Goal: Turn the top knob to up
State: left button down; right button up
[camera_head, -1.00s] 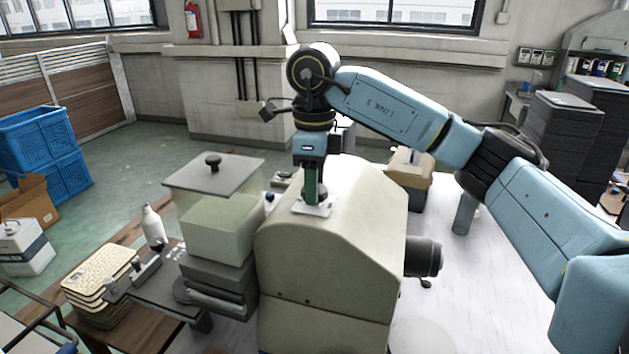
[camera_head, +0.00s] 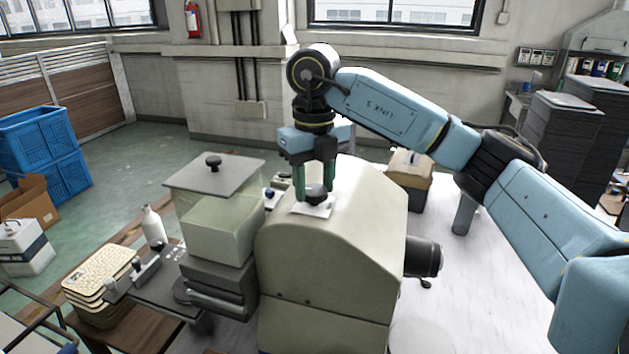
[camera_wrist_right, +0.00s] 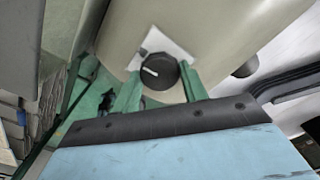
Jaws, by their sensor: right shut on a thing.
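The top knob (camera_head: 317,192) is a black round dial on a white square plate (camera_head: 313,209), on top of a beige rounded machine housing (camera_head: 335,245). My right gripper (camera_head: 314,197) points straight down with its two green fingers on either side of the knob, shut on it. In the right wrist view the knob (camera_wrist_right: 158,71) sits between the fingers (camera_wrist_right: 160,88). Its white pointer line runs toward the left of that picture. The white plate (camera_wrist_right: 165,42) shows behind it. My left gripper is not in view.
A clear hopper with a grey lid (camera_head: 213,174) stands just left of the housing. A dark motor (camera_head: 423,257) sticks out of its right side. A white bottle (camera_head: 153,226) and a stack of cream trays (camera_head: 99,270) are at the left. A cardboard box (camera_head: 410,170) stands behind.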

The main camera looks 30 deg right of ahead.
aim_at(315, 189)
jog(key=shift+w+r+m, duration=0.1)
jog(key=shift+r+m, duration=0.15)
jog(key=shift+m, duration=0.35)
jog(key=o, duration=1)
jog(key=shift+f, duration=0.15)
notch_tip(315, 189, up, 13)
jog(key=p, duration=0.2)
jog(key=shift+r, duration=0.2)
